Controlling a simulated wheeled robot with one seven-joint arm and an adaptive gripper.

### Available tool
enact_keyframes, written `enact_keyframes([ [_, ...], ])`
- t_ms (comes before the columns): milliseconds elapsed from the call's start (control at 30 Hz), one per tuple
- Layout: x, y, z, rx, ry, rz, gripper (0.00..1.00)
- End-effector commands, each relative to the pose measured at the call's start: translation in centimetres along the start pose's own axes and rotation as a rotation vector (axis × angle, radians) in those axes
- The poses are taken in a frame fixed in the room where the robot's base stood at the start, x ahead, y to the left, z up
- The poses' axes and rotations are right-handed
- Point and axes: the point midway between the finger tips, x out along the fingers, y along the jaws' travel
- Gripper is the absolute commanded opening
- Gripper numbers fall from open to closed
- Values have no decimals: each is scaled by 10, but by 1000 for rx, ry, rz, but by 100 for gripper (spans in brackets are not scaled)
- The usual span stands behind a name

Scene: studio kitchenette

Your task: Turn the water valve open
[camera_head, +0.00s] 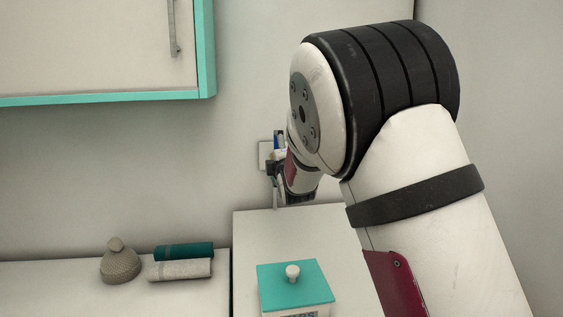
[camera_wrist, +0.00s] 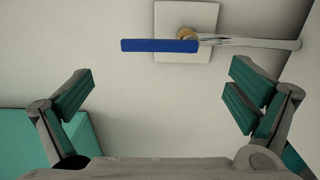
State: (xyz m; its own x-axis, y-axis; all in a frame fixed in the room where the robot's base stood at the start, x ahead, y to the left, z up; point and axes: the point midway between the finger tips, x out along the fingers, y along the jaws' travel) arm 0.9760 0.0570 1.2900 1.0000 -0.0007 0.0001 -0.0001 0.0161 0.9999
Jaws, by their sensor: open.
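The water valve has a blue lever (camera_wrist: 160,45) on a brass-coloured stem, in front of a square white wall plate (camera_wrist: 183,15). In the wrist view the lever points left from the stem, and a grey metal pipe (camera_wrist: 255,42) runs right. My gripper (camera_wrist: 163,82) is open and empty, with one finger on each side of the picture. The lever shows above the space between the fingertips, apart from both. In the head view the wall plate (camera_head: 265,155) is partly hidden behind my gripper (camera_head: 275,165), and my arm covers much of that area.
A white counter block (camera_head: 255,235) below my gripper bears a teal-lidded box (camera_head: 293,284). To the left are a grey knitted-looking object (camera_head: 120,263) and two rolled cloths (camera_head: 184,251). A teal-edged wall cabinet (camera_head: 110,98) hangs at upper left.

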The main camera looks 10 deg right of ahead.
Motion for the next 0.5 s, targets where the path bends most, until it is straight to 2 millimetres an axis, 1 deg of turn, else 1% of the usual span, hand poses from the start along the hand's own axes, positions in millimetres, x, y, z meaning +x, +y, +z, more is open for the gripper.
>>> enact_keyframes([
  [33,-11,0,0,1,0,-1,100],
  [200,-40,0,1,1,-1,-1,100],
  [333,-54,0,1,1,-1,-1,100],
  [500,-62,0,1,0,-2,0,100],
])
